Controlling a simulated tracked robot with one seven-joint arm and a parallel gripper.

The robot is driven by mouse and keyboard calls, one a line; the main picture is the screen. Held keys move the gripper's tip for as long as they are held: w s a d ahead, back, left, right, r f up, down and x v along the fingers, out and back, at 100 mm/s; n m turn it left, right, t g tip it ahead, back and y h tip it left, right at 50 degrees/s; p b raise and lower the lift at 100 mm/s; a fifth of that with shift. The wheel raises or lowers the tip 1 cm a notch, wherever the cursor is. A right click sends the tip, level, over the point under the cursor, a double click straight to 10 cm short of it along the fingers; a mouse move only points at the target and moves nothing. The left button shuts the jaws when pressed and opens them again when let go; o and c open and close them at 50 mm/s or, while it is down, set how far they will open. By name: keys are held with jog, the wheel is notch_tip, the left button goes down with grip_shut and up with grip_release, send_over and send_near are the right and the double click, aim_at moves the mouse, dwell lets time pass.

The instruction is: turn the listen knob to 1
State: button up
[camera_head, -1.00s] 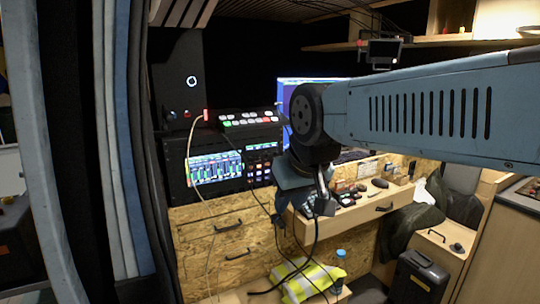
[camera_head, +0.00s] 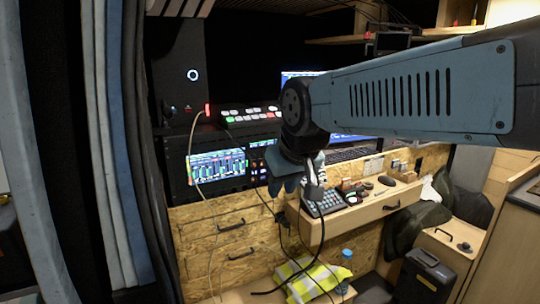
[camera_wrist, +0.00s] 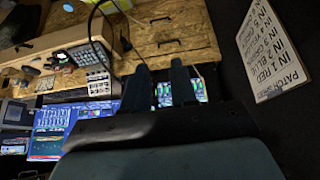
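I cannot make out the listen knob or its markings in either view. The equipment rack (camera_head: 180,170) stands left of my gripper, with a lit meter screen (camera_head: 217,165) and a small button panel (camera_head: 259,170) beside it. A button console (camera_head: 250,115) sits on top. My gripper (camera_head: 284,190) hangs in front of the rack's right side, partly hidden by my own arm. In the wrist view my gripper (camera_wrist: 159,64) shows two dark fingers apart with nothing between them. The meter screen (camera_wrist: 199,90) shows beside and behind the right finger.
A keypad (camera_head: 325,203) and small items lie on the desk shelf (camera_head: 370,212) to the right. Black cables (camera_head: 322,245) hang near my gripper. A yellow vest (camera_head: 312,280) and bottle (camera_head: 346,258) are below. A printed patch sign (camera_wrist: 272,45) shows in the wrist view.

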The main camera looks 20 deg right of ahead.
jog(key=w+d+f+t+h, duration=0.1)
jog(key=w+d+t, duration=0.1)
jog(key=w+d, duration=0.45)
jog(key=w+d+f+t+h, duration=0.15)
jog(key=w+d, duration=0.25)
jog(key=w, duration=0.6)
jog(key=w+d+f+t, duration=0.1)
jog(key=w+d+t, duration=0.2)
jog(key=w+d, duration=0.35)
jog(key=w+d+f+n+t+y, duration=0.3)
jog(key=w+d+f+t+y, duration=0.15)
jog(key=w+d+f, duration=0.35)
jog(key=w+a+h, duration=0.1)
jog(key=w, duration=1.1)
jog(key=shift+w+a+f+t, duration=0.2)
jog(key=shift+f+t, duration=0.05)
jog(key=shift+t, duration=0.15)
jog(key=shift+c, duration=0.4)
